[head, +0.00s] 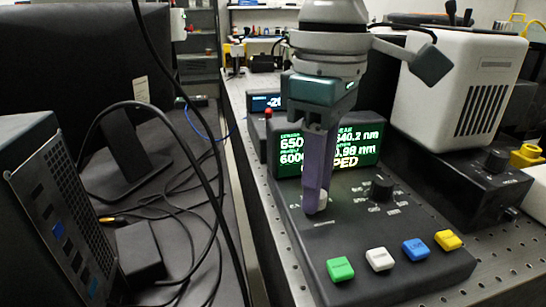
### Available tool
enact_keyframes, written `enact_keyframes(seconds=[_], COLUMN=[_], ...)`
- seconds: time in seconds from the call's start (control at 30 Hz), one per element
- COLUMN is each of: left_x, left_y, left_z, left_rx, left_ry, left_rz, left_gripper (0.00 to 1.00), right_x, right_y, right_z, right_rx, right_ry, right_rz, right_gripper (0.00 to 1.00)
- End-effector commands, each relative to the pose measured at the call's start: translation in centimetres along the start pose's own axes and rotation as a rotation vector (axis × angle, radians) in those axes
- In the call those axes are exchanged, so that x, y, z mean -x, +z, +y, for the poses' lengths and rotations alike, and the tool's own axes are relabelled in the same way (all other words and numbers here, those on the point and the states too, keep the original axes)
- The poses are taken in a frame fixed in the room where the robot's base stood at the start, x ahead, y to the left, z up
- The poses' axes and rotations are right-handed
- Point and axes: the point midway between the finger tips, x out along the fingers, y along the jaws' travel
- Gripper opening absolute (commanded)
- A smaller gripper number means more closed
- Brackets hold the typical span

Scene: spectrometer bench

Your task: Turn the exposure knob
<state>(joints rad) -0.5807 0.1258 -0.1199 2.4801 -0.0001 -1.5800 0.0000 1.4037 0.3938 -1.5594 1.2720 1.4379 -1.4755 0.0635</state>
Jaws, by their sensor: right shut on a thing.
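My left gripper is not in view.
Green (340,268), white (379,258), blue (415,249) and yellow (448,239) buttons line the box's front. A white vented unit (455,95) stands behind right. A monitor (70,80) and loose cables fill the left desk.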

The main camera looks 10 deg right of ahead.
Motion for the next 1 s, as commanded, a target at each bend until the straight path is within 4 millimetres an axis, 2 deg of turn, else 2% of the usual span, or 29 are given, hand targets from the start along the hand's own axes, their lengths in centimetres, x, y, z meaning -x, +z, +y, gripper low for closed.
enact_keyframes(seconds=[0.17, 0.37, 0.7, 1.0], left_x=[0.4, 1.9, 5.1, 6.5], left_y=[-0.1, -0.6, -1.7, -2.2], left_z=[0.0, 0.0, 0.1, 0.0], left_rx=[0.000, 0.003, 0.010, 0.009], left_ry=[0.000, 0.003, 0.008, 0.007], left_rz=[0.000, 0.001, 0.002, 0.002], left_gripper=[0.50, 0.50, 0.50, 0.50], right_x=[0.2, 0.5, 0.5, 0.2], right_y=[0.0, 0.0, 0.0, 0.0], right_z=[0.0, -0.1, -0.2, -0.2], right_rx=[0.014, 0.086, 0.351, 0.588], right_ry=[-0.002, -0.003, -0.005, -0.004], right_rz=[0.000, -0.001, 0.000, 0.000], right_gripper=[0.00, 0.00, 0.00, 0.00])
